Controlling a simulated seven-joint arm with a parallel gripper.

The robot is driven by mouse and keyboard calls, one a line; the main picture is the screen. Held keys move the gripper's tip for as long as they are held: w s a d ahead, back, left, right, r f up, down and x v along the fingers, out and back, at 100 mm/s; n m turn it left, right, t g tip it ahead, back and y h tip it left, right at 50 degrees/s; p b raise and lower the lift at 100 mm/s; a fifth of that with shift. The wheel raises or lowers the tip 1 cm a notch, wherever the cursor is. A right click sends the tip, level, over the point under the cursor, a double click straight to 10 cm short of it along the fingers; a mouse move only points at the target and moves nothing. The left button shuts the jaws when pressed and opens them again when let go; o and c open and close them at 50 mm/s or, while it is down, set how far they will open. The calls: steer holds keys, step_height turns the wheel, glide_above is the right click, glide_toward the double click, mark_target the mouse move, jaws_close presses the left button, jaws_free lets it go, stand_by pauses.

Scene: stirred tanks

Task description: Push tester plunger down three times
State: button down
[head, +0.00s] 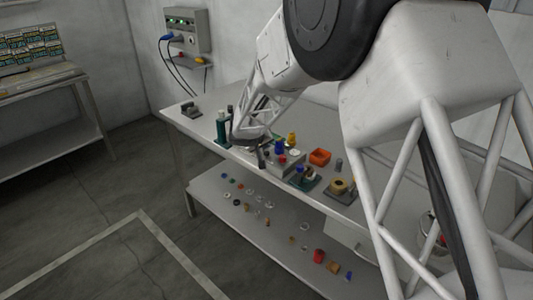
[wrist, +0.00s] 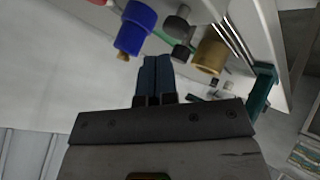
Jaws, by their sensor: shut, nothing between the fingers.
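My gripper (wrist: 155,65) is shut and empty, its two dark fingers side by side in the wrist view. In the head view my gripper (head: 262,157) is low over the bench, near its front edge. A dark green upright stand (head: 222,129) that may be the tester stands just left of it. A green bracket (wrist: 263,88) at the right of the wrist view may be the same stand. I cannot make out the plunger for certain. A blue cylinder (wrist: 135,28) and a brass cylinder (wrist: 210,53) show beyond the fingertips, apart from them.
An orange tray (head: 320,157) and a fixture with a yellow ring (head: 339,186) are farther right on the bench. Several small parts lie on the lower shelf (head: 225,197). A control box (head: 186,31) hangs on the wall.

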mark_target(265, 152)
steer(key=shift+f, duration=1.1)
stand_by(1.4)
steer(key=shift+r, duration=1.1)
steer(key=shift+r, duration=0.1)
steer(key=shift+r, duration=2.45)
stand_by(1.1)
steer(key=shift+r, duration=1.9)
